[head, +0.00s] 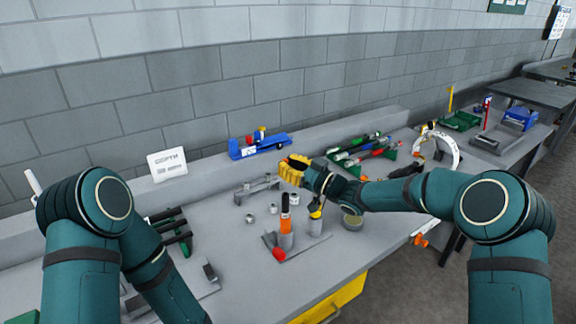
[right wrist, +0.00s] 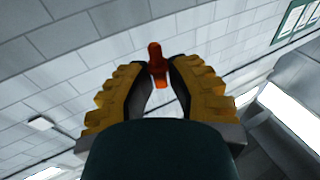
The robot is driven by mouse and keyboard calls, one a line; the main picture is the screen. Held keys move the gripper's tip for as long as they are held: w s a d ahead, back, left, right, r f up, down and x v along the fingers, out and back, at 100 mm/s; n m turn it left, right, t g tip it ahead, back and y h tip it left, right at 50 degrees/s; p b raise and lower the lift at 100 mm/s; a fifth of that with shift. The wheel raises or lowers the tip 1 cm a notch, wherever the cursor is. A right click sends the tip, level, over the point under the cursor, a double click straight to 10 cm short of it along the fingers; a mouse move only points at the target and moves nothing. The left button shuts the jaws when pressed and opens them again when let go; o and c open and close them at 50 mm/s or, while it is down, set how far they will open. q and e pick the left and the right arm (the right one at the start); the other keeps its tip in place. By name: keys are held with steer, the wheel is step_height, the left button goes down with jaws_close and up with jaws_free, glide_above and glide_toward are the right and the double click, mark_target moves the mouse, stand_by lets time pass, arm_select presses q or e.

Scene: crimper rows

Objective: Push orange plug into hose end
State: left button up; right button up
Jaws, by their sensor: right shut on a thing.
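My right gripper (head: 293,168) has yellow ribbed fingers and is held above the middle of the bench. In the right wrist view its fingers (right wrist: 157,80) are shut on a small orange plug (right wrist: 156,60), whose end sticks out past the fingertips. In the head view the fingers hide the plug. A white curved hose (head: 447,150) stands at the right part of the bench, apart from my right gripper. I cannot make out its open end. My left arm runs out of the bottom of the head view, and its gripper is not seen.
An orange-handled tool (head: 285,209) stands in a holder below my right gripper, with a red ball (head: 279,254) beside it. A blue rack (head: 258,146) is at the back. Green racks (head: 366,150) with several tools lie right of my gripper. Small metal rings sit mid-bench.

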steer(key=shift+f, duration=0.1)
steer(key=shift+f+b, duration=2.15)
steer(key=shift+f, duration=0.7)
steer(key=shift+b, duration=0.3)
steer(key=shift+f+b, duration=1.2)
steer(key=shift+f, duration=0.4)
steer(key=o, duration=0.8)
steer(key=shift+c, duration=0.2)
steer(key=shift+d, duration=0.1)
steer(key=v, duration=1.2)
